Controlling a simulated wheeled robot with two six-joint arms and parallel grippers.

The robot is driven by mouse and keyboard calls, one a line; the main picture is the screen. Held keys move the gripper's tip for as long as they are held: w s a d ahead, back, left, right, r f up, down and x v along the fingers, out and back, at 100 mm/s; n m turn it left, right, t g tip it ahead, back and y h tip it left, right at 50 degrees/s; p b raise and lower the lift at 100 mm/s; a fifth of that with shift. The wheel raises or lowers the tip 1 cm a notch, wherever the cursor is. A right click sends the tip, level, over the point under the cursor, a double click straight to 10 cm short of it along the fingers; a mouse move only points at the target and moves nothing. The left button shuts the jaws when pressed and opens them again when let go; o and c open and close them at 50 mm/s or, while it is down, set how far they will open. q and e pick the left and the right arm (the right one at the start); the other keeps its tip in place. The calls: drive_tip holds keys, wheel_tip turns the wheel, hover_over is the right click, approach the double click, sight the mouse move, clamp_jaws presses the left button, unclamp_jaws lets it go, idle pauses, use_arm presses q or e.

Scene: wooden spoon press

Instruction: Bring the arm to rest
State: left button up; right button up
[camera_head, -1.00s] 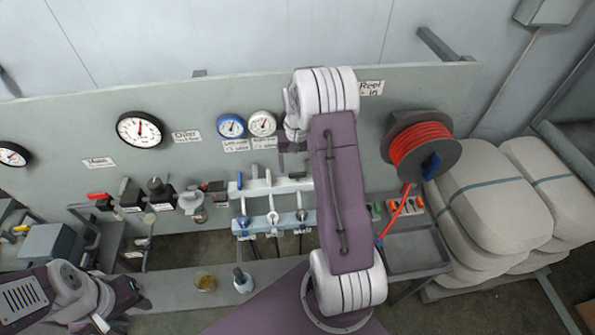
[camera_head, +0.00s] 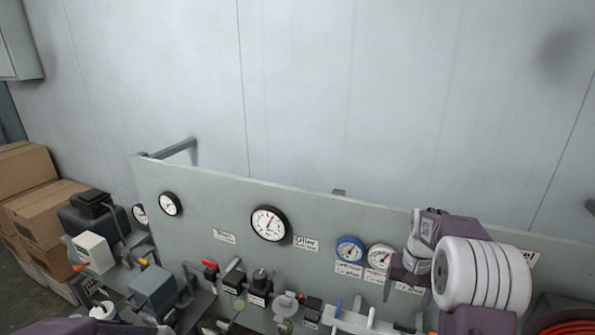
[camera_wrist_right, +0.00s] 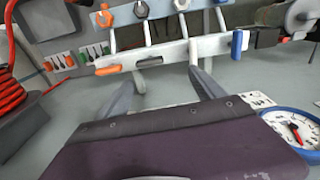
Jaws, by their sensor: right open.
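My right arm comes in at the lower right of the head view, with its purple and white links raised in front of the panel (camera_head: 330,215). My right gripper (camera_head: 397,276) is beside the right one of two small gauges, partly hidden by its own wrist. In the right wrist view the two grey fingers of the right gripper (camera_wrist_right: 165,88) are spread apart with nothing between them. Beyond them is a white valve manifold (camera_wrist_right: 172,54) with orange, white and blue levers. Purple parts of my left arm show at the bottom left of the head view; its gripper is out of frame.
A blue-rimmed gauge (camera_head: 349,249) and a white-rimmed gauge (camera_head: 379,258) are close to the right gripper. A large gauge (camera_head: 269,223) is farther left. A red hose reel (camera_head: 570,327) is at the lower right. Cardboard boxes (camera_head: 40,205) stand at the left. The wall above the panel is clear.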

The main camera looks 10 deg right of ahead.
drive_tip(key=s+a+f+n+b, duration=0.2)
drive_tip(key=s+a, duration=0.1)
drive_tip(key=a, duration=0.4)
drive_tip(key=s+a+f+n+b, duration=0.2)
drive_tip(key=s+a+f+b, duration=0.1)
drive_tip(key=a, duration=0.3)
use_arm(q)
wheel_tip(320, 180, down, 7)
drive_tip(key=shift+b, duration=0.35)
use_arm(e)
drive_tip(key=s+a+f+n, duration=0.1)
drive_tip(key=s+a+f, duration=0.2)
drive_tip(key=s+f, duration=0.3)
drive_tip(key=s, duration=0.3)
drive_tip(key=shift+s+a+f+t, duration=0.25)
drive_tip(key=shift+s+a+t, duration=0.05)
drive_tip(key=shift+a+t, duration=0.1)
use_arm(q)
drive_tip(key=shift+a, duration=0.1)
use_arm(e)
drive_tip(key=shift+s, duration=0.1)
drive_tip(key=shift+d, duration=0.1)
